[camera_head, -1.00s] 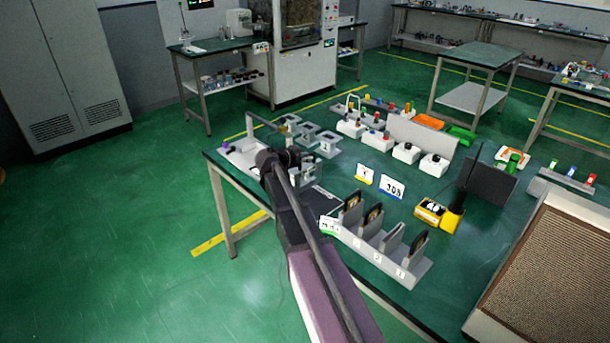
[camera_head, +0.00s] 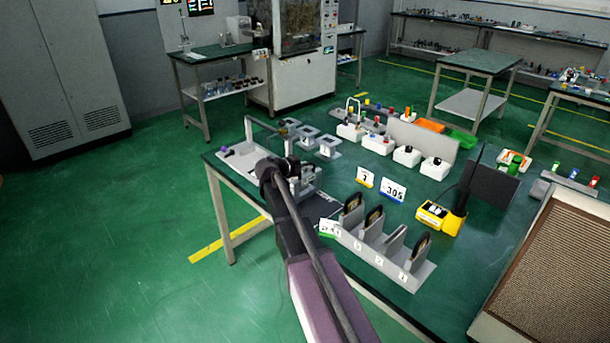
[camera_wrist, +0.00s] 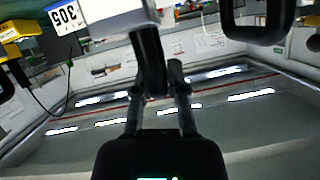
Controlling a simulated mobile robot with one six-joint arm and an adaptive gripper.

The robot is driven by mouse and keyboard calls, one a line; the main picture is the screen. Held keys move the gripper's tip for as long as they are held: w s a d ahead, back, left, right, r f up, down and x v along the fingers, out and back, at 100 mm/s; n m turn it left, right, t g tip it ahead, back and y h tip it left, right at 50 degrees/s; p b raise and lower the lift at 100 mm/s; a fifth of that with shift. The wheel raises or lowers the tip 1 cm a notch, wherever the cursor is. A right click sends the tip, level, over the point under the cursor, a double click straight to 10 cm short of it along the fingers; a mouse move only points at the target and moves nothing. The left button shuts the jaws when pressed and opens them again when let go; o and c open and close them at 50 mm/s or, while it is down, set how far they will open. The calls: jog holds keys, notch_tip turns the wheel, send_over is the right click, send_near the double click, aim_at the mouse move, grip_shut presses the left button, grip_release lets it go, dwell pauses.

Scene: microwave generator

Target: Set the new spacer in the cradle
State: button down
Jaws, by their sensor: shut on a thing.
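My gripper (camera_wrist: 158,85) shows in the wrist view, its two fingers close together around a dark, narrow piece (camera_wrist: 149,58), which seems to be the spacer seen edge-on. In the head view my gripper (camera_head: 292,165) is at the left part of the table, at a grey upright fixture (camera_head: 306,177), which may be the cradle. My arm hides the near side of that fixture and the held piece. I cannot tell whether the piece touches the fixture. Several grey square frames (camera_head: 327,147) stand just behind it.
A white tray (camera_head: 242,168) with a post lies at the table's left corner. A grey numbered rack (camera_head: 385,258) with upright plates stands at the right front. A 305 card (camera_head: 393,191), a yellow device (camera_head: 431,214) and white boxes (camera_head: 407,155) stand beyond. The table middle has free room.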

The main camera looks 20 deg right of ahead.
jog(key=shift+f+b, duration=0.6)
jog(key=shift+f, duration=0.4)
jog(key=c, duration=0.7)
grip_release()
jog(key=shift+r, duration=0.2)
jog(key=shift+s+a+r, duration=0.15)
jog(key=shift+s+a, duration=0.05)
jog(key=shift+a, duration=0.1)
jog(key=p+v, duration=0.4)
jog(key=v, duration=0.7)
jog(key=shift+a, duration=0.1)
